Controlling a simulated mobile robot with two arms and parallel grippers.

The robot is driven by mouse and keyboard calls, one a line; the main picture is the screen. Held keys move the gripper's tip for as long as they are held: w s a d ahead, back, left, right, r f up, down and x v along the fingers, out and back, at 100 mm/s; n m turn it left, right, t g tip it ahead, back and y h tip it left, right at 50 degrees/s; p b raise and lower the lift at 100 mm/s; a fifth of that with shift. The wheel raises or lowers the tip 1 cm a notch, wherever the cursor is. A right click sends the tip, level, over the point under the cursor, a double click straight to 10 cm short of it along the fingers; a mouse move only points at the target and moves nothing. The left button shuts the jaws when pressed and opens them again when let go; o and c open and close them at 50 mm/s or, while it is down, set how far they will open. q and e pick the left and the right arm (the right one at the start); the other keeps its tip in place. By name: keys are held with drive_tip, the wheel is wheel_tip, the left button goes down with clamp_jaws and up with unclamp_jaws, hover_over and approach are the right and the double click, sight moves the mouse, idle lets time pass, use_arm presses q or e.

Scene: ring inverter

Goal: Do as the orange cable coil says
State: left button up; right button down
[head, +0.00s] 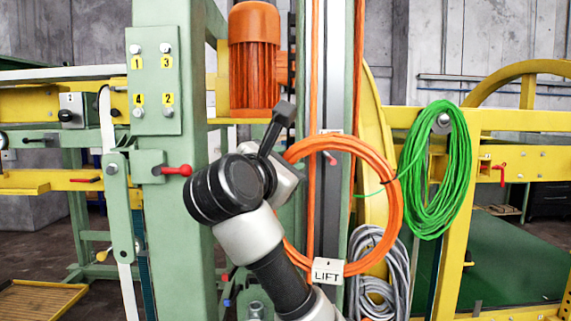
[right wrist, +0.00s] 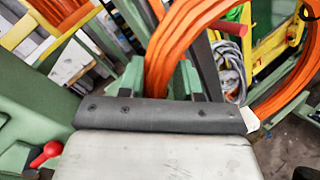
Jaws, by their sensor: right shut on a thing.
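The orange cable coil (head: 395,205) hangs as a large ring on a peg (head: 329,158) on the grey upright. A white tag (head: 327,271) reading "LIFT" is on its lower part. My right gripper (head: 284,160) is at the coil's upper left side and is shut on it. In the right wrist view the orange strands (right wrist: 172,48) run up from between the jaws, beyond the dark bar of my gripper. The fingertips are partly hidden. The left gripper is not in view.
A green cable coil (head: 437,170) hangs at the right, and a grey coil (head: 378,270) hangs low beside the upright. A red lever (head: 176,170) sticks out left of my wrist. A panel (head: 152,80) with numbered studs is on the green post. An orange motor (head: 254,60) is above.

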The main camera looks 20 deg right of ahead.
drive_tip(key=shift+w+d+f+p, duration=0.1)
drive_tip(key=shift+w+d+p, duration=0.15)
drive_tip(key=shift+w, duration=0.65)
drive_tip(key=shift+w+d+f+p, duration=0.15)
drive_tip(key=shift+w+d+p, duration=0.05)
drive_tip(key=shift+w, duration=0.65)
drive_tip(key=shift+w+d+f+p, duration=0.1)
drive_tip(key=shift+w+d+p, duration=0.15)
drive_tip(key=shift+w, duration=0.65)
